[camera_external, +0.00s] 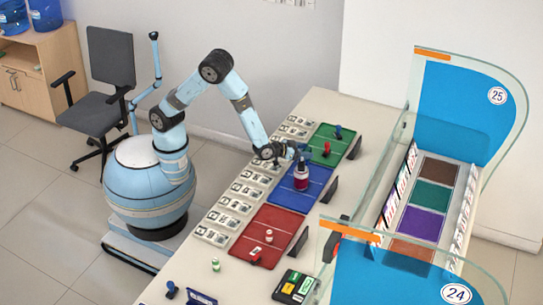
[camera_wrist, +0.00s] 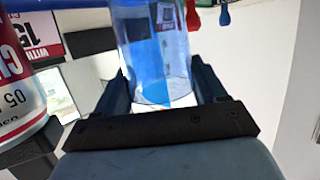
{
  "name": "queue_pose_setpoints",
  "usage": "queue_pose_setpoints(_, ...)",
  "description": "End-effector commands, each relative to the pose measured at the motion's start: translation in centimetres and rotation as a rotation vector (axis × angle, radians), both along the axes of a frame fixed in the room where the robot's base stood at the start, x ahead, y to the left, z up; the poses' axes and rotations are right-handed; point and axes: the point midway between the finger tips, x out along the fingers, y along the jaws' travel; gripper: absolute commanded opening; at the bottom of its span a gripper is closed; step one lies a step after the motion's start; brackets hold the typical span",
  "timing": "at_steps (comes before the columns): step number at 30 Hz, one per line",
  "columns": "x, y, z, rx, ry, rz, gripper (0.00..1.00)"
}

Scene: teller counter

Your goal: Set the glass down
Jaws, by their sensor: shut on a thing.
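The glass (camera_wrist: 158,50) is a clear, bluish see-through cylinder between the two fingers of my gripper (camera_wrist: 162,75) in the wrist view. My gripper is shut on it, one finger on each side. In the external view my gripper (camera_external: 286,152) is over the counter near the border of the green and blue mats. The glass is too small and see-through to make out there, so I cannot tell whether its base touches anything.
A dark red bottle (camera_external: 301,175) stands on the blue mat (camera_external: 293,198), close to my gripper. A red-and-white container (camera_wrist: 18,85) is left of the glass in the wrist view. The green mat (camera_external: 328,147) holds small stamps. Clear screens (camera_external: 375,170) line the right.

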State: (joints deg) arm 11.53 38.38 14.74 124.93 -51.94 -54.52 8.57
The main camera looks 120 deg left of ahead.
Motion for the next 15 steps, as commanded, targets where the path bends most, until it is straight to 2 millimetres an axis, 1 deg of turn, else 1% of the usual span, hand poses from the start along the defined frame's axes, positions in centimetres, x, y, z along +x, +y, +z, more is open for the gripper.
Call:
queue_pose_setpoints(3,0.1,0.0,-1.6,0.001,0.004,0.000,0.09)
queue_pose_setpoints(7,0.1,0.0,-2.9,0.002,0.002,0.000,0.09)
queue_pose_setpoints(15,0.1,0.0,-3.1,0.001,-0.001,0.000,0.09)
